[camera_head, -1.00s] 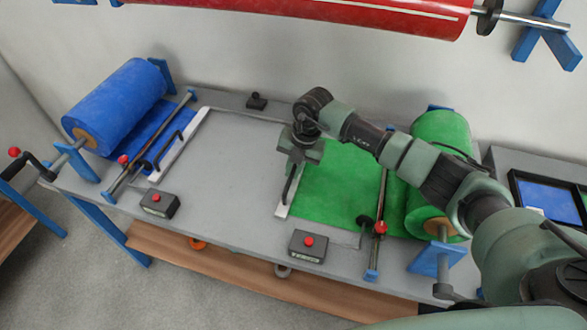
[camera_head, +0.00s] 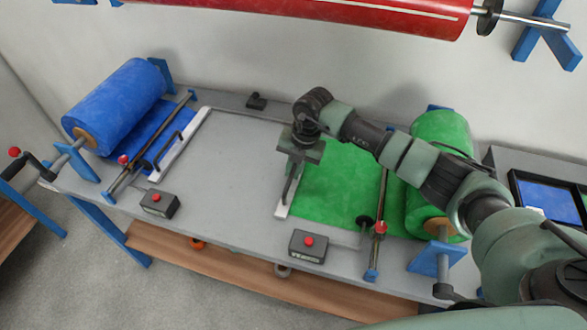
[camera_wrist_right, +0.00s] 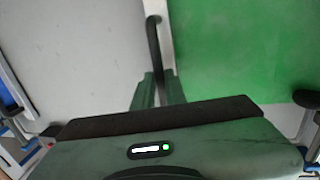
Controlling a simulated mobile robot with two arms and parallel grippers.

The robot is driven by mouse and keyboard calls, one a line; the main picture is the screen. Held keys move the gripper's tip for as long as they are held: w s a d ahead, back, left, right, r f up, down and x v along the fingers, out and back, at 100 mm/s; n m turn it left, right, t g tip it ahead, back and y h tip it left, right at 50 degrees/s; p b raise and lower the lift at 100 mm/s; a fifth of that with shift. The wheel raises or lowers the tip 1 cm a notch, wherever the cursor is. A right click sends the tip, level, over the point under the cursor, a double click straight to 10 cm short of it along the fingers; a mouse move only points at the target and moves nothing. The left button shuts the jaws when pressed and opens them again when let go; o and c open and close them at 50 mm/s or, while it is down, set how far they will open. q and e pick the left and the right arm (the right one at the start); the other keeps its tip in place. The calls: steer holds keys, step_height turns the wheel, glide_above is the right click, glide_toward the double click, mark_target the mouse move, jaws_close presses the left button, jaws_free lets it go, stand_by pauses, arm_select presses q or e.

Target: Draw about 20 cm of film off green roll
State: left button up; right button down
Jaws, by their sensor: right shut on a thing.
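The green roll (camera_head: 424,213) sits on blue stands at the right end of the grey table, partly behind my right arm. Its green film (camera_head: 330,200) lies flat leftward, passing under a rod, to a white bar (camera_head: 282,211) at its left edge. The bar carries a black handle (camera_head: 291,190). My right gripper (camera_head: 294,172) is shut on this handle from above. In the right wrist view the handle (camera_wrist_right: 153,45) runs between the fingers (camera_wrist_right: 158,88), with green film to its right. My left gripper is not in view.
The blue roll (camera_head: 115,105), with its own film, rod and white bar (camera_head: 181,146), stands at the left end. Red-button boxes (camera_head: 308,248) (camera_head: 158,205) sit along the front edge. Bare grey tabletop (camera_head: 230,170) lies between the two bars. A red roll (camera_head: 320,14) hangs behind.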

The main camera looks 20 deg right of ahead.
steer(key=shift+r, duration=0.1)
stand_by(0.3)
steer(key=shift+w+a+b, duration=0.65)
steer(key=shift+a+b, duration=0.3)
steer(key=shift+w+a, duration=0.2)
steer(key=shift+a, duration=0.1)
steer(key=shift+w+a, duration=0.1)
steer(key=shift+a, duration=0.05)
steer(key=c, duration=1.5)
jaws_free()
steer(key=shift+o, duration=0.2)
steer(key=shift+d+r, duration=0.25)
steer(key=shift+r, duration=0.2)
step_height(320, 180, up, 7)
steer(key=s+d+b, duration=0.1)
steer(key=shift+b, duration=0.3)
